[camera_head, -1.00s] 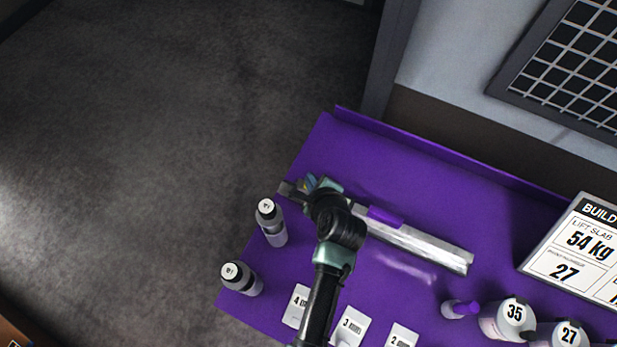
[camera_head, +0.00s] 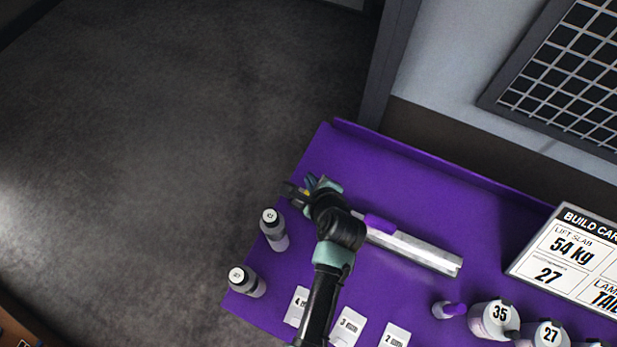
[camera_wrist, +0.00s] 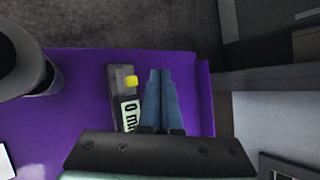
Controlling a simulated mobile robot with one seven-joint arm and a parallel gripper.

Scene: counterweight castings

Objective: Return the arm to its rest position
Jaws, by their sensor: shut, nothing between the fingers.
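My arm reaches over the purple table in the head view, with my gripper (camera_head: 311,182) low near the table's left edge. In the wrist view my gripper (camera_wrist: 160,74) has its two blue fingers side by side, shut with nothing between them. Beside them lies a grey device (camera_wrist: 121,88) with a yellow button and a label that seems to read "0 mm". The device shows only partly in the head view (camera_head: 293,193), next to the gripper. I cannot tell whether the fingers touch it.
Two grey bottles (camera_head: 274,229) (camera_head: 246,281) stand at the purple table's (camera_head: 400,170) left edge. A silver bar (camera_head: 420,251) with a purple part lies right of my arm. Numbered cards (camera_head: 348,327), weights (camera_head: 493,319) and a build card sign (camera_head: 570,255) are at the front and right.

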